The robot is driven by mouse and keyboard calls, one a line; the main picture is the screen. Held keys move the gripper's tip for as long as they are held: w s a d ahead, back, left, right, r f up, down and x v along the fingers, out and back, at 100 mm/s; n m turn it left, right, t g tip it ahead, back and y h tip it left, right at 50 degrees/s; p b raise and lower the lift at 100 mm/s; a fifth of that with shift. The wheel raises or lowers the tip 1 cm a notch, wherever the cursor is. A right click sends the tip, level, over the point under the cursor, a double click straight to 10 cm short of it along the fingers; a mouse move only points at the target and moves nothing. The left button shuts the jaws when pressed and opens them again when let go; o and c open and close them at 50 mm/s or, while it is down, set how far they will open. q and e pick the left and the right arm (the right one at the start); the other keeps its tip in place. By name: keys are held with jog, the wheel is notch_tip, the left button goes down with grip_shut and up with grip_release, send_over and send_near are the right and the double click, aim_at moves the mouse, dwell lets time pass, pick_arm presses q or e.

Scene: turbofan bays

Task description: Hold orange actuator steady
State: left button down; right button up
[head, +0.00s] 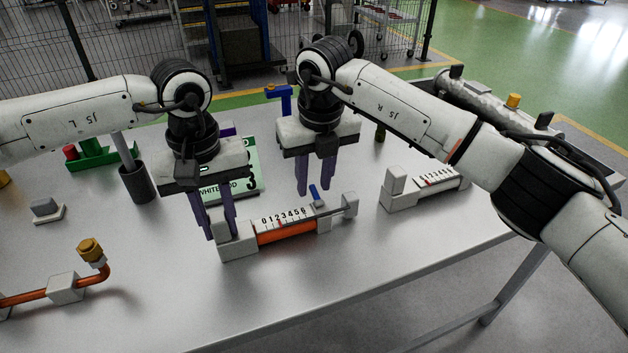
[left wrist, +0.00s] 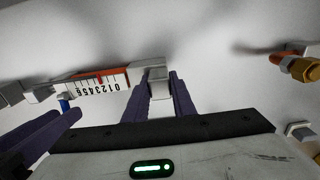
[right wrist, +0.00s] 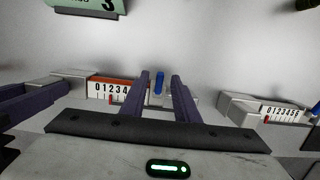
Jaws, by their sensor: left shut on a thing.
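The orange actuator (head: 286,232) lies on the metal table with a white numbered scale along its top and grey blocks at its ends. It also shows in the left wrist view (left wrist: 88,73) and the right wrist view (right wrist: 118,80). My left gripper (head: 222,230) is shut on the grey block at the actuator's left end; in the left wrist view its fingers flank this block (left wrist: 160,86). My right gripper (head: 315,190) is open and empty above the far side of the actuator. A blue lever (head: 314,193) on the actuator shows between its fingers in the right wrist view (right wrist: 159,82).
A second grey scaled unit (head: 432,183) stands to the right. A copper pipe with a brass fitting (head: 90,250) lies at the left. A green sign (head: 246,160), a dark cup (head: 137,184) and a green stand (head: 97,153) are behind. The table's front is clear.

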aim_at(318, 198)
notch_tip(318, 198, up, 11)
jog(key=s, duration=0.1)
jog(key=shift+s+d, duration=0.3)
jog(key=shift+s, duration=0.1)
pick_arm(q)
jog(key=c, duration=1.4)
grip_release()
jog(key=shift+r, duration=0.1)
